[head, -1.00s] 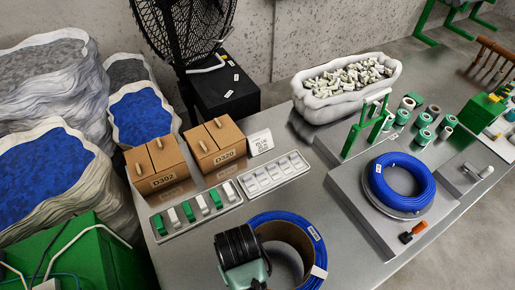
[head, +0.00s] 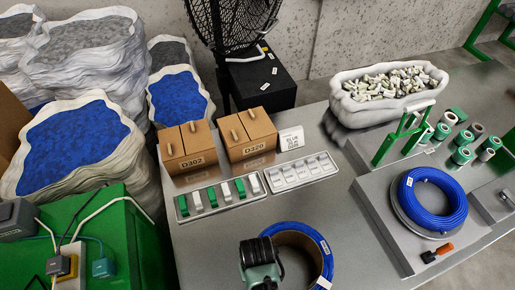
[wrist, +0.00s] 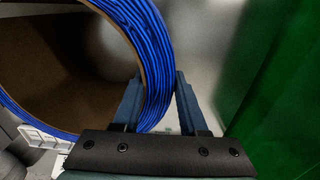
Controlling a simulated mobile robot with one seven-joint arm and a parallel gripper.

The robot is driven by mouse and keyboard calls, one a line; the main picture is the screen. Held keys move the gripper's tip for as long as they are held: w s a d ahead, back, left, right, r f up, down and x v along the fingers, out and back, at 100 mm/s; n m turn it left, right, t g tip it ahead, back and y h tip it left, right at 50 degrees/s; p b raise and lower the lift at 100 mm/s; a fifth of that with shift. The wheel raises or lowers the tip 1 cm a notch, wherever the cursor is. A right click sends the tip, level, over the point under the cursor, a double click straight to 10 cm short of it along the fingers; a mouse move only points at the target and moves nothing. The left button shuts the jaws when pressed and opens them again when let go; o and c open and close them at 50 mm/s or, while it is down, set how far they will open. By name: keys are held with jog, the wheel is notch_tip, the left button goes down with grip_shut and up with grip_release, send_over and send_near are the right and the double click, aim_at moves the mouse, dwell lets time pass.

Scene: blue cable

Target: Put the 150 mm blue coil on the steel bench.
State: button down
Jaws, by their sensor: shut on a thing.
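A blue coil (head: 322,250) with a brown inner core and white tags is held by my gripper (head: 262,264) at the bottom middle of the head view. In the wrist view the coil's blue strands (wrist: 152,45) pass between the two fingers of my gripper (wrist: 158,95), which is shut on its rim. The coil shows in front of the steel bench (head: 370,265); I cannot tell its height above it. Another blue coil (head: 447,221) lies flat on a grey platform on the bench's right side. The tag sizes are too small to read.
Green rolls (head: 462,156) and an orange-handled tool (head: 437,253) are at right. Bare bench lies between the trays and platform.

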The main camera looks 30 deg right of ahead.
jog(key=shift+c, duration=2.2)
grip_release()
notch_tip(320, 180, up, 12)
jog(key=shift+w, duration=0.1)
